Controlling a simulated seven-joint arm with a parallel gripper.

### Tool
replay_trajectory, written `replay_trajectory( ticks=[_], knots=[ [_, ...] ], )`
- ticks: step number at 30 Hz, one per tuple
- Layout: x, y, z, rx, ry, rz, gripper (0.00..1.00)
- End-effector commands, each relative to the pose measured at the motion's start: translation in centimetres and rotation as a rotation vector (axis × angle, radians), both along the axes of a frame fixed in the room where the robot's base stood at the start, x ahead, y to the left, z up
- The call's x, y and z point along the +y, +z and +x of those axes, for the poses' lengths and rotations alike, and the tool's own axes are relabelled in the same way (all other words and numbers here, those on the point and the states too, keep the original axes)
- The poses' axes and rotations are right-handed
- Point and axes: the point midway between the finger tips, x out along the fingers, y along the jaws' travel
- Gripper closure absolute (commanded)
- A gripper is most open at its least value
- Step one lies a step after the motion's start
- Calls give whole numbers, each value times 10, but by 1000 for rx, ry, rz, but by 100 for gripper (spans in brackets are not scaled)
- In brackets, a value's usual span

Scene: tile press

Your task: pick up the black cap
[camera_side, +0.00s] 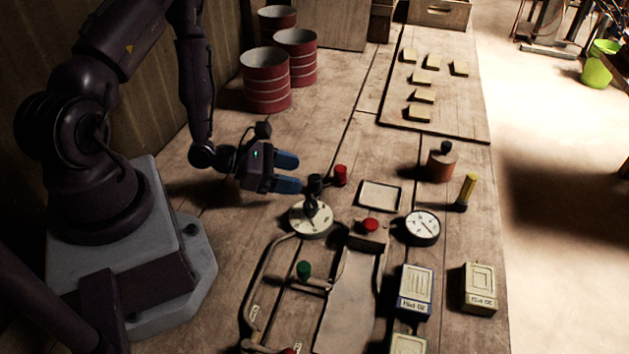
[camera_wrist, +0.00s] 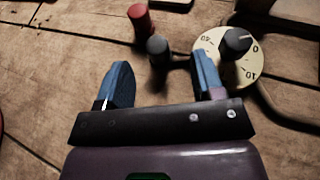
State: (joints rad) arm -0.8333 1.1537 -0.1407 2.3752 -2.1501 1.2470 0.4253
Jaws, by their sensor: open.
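The black cap (camera_side: 314,182) is a small dark cylinder near the dial in the side view. In the wrist view the black cap (camera_wrist: 157,48) shows just ahead of the gap between my fingertips, nearer the right finger. My gripper (camera_side: 290,173) has blue fingers, is spread open and empty, and points toward the cap from the left. My gripper also shows in the wrist view (camera_wrist: 161,66). Whether the fingertips overlap the cap's sides in depth is hard to tell.
A red cap (camera_wrist: 139,18) stands just beyond the black one. A pale dial (camera_wrist: 237,62) with a black knob sits close by the right finger. A press with a green knob (camera_side: 304,269) lies in front. Red drums (camera_side: 266,80) stand behind; a tile board (camera_side: 440,123) lies farther off.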

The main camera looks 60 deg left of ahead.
Motion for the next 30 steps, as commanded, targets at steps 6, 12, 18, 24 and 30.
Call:
replay_trajectory(
  ticks=[6,12,18,24,30],
  knots=[
    [-8,-14,30,-3,-2,-1,38],
    [-13,-19,42,-2,-1,-1,38],
    [-13,-18,42,-2,-1,-1,41],
    [-12,-18,42,-2,-1,0,87],
    [-12,-18,42,-2,-1,0,90]
  ],
)
